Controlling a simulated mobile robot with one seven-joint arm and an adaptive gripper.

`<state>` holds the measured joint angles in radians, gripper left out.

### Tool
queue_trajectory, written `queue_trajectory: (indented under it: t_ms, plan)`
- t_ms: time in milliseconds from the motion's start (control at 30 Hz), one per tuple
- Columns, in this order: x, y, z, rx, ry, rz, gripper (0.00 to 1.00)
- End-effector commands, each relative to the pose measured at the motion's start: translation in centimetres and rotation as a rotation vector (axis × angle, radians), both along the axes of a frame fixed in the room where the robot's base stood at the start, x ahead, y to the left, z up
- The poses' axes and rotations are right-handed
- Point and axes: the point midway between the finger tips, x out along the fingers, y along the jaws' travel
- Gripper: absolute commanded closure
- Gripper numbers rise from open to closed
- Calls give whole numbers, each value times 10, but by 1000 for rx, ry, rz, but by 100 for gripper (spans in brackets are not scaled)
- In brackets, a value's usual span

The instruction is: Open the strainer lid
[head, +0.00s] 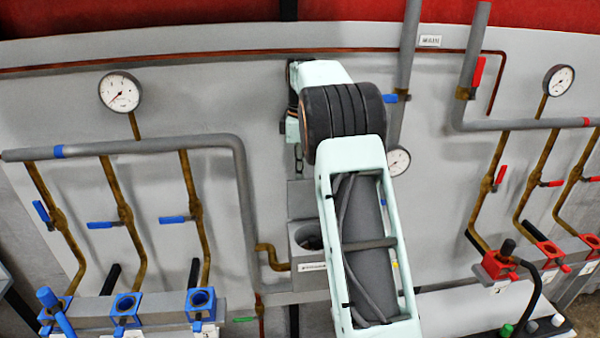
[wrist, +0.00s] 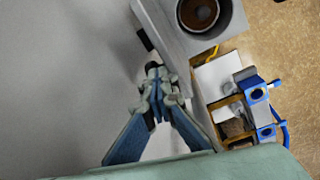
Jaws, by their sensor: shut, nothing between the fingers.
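The strainer is a grey box (head: 304,258) on the panel, with a label on its front and a round opening in its top. In the wrist view the strainer (wrist: 228,32) is at the top, and its round brown interior shows uncovered. A grey square plate (head: 301,197) stands upright behind the opening; I cannot tell for sure whether it is the lid. My gripper (wrist: 154,72) is shut and empty, apart from the box and beside its lower left edge in the wrist view. In the head view my arm hides most of the gripper.
Blue valves and cups (head: 126,308) are on the left, with a grey pipe (head: 130,145) above them. Red cups (head: 499,264) and pipes are on the right. A brass pipe (head: 272,258) meets the strainer's left side.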

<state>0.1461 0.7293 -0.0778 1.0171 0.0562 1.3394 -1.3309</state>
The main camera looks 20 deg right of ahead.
Motion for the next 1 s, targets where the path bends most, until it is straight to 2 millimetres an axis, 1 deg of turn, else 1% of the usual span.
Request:
queue_trajectory:
  t_ms: [33,100,267,367,433,467,500,1000]
  plan:
    - [-16,-4,-35,4,76,-9,100]
    - [-16,-4,-35,4,76,-9,100]
    - [-16,-4,-35,4,76,-9,83]
    - [-16,-4,-35,4,75,-9,77]
    - [-16,-4,-35,4,75,-9,69]
    - [-16,-4,-35,4,76,-9,61]
    - [-16,-4,-35,4,76,-9,59]
    - [-13,-3,-30,5,63,-6,59]
